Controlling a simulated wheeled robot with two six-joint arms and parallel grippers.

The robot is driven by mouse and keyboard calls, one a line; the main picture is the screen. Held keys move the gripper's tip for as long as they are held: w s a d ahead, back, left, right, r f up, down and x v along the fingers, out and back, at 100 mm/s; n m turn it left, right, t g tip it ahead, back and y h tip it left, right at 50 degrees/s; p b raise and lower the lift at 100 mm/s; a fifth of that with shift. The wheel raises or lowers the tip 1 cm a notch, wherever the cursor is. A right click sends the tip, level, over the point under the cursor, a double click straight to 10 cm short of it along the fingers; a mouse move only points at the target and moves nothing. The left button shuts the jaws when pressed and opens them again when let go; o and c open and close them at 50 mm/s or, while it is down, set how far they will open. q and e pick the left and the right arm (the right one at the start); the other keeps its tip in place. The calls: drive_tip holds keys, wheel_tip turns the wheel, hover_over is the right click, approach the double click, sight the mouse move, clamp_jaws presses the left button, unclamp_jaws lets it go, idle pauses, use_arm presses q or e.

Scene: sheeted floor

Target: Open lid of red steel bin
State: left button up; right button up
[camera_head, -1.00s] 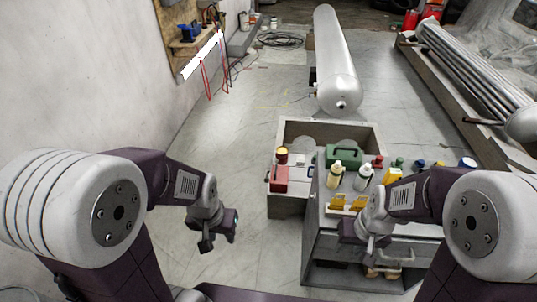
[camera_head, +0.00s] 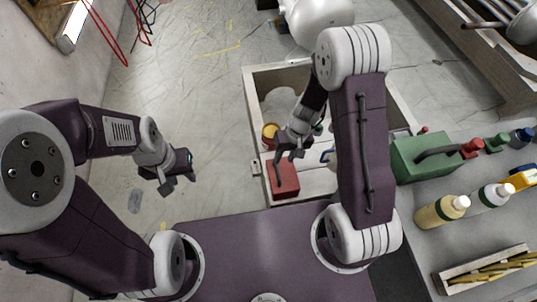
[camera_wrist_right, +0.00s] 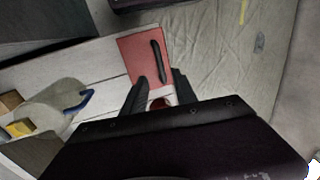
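The red steel bin (camera_head: 283,181) is a small red box with a dark handle on top, and its lid looks closed. It sits at the near left corner of the pale open crate (camera_head: 250,105). In the right wrist view its red top (camera_wrist_right: 138,52) lies just beyond the fingers. My right gripper (camera_head: 288,152) is above the bin's far side with its fingers apart. In the right wrist view a small pale and reddish shape shows between the fingertips, and I cannot tell what it is or whether they touch it. My left gripper (camera_head: 180,184) is open and empty, to the left.
An amber jar (camera_head: 270,133) stands beside my right gripper. A workbench on the right holds a green toolbox (camera_head: 412,158), bottles (camera_head: 440,210) and a small tray (camera_head: 445,281). A large grey cylinder (camera_head: 312,18) lies beyond the crate.

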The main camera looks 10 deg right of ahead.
sight(278, 172)
drive_tip(key=f+b, duration=0.2)
drive_tip(key=f, duration=0.1)
drive_tip(key=a+f+b, duration=0.1)
drive_tip(key=f, duration=0.1)
drive_tip(key=f+b, duration=0.2)
drive_tip(key=f, duration=0.1)
drive_tip(key=shift+s+a+f+b, duration=0.2)
drive_tip(key=shift+a+f+b, duration=0.15)
clamp_jaws()
idle(1.0)
